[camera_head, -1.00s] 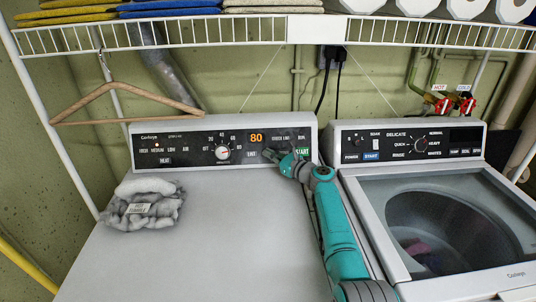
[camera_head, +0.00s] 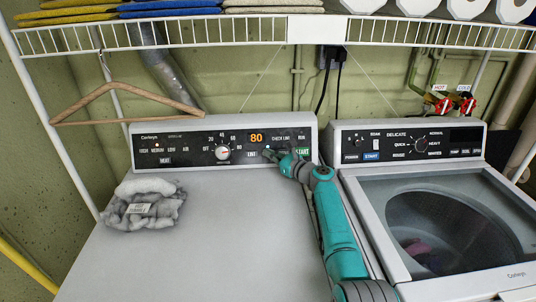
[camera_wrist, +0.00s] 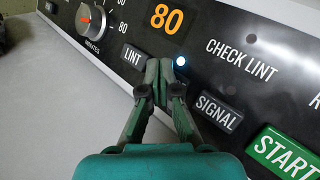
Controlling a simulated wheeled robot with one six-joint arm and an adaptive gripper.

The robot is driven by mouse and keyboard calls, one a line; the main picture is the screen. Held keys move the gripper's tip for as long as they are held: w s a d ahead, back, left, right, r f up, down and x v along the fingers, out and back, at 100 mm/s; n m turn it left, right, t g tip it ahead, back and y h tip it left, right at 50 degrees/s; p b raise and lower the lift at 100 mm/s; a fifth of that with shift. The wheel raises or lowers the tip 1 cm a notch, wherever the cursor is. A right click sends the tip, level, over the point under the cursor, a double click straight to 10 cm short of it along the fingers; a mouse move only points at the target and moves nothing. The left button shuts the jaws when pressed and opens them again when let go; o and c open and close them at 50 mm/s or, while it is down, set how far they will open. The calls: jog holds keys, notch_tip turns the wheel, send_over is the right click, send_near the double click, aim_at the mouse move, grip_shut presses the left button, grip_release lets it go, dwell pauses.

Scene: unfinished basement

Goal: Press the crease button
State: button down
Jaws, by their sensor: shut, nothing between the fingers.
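The dryer's black control panel (camera_head: 185,146) shows an orange 80. In the wrist view, my gripper (camera_wrist: 166,80) is shut and empty, with its tips at the button row between the LINT button (camera_wrist: 133,56) and the SIGNAL button (camera_wrist: 218,112). The tips cover the button between these two, so I cannot read a crease label. A small white-blue light (camera_wrist: 180,61) glows just above the tips. In the head view, my gripper (camera_head: 269,154) is at the right part of the panel. I cannot tell whether the tips touch it.
A green START button (camera_wrist: 284,154) is to the right of SIGNAL. The timer knob (camera_wrist: 90,19) is to the left. Grey lint (camera_head: 143,204) lies on the dryer top (camera_head: 215,235). A washer (camera_head: 440,220) stands at right, and a wire shelf (camera_head: 200,32) hangs above.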

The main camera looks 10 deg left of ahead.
jog(key=shift+s+d+f, duration=0.25)
jog(key=shift+s+f, duration=0.2)
jog(key=shift+s, duration=0.3)
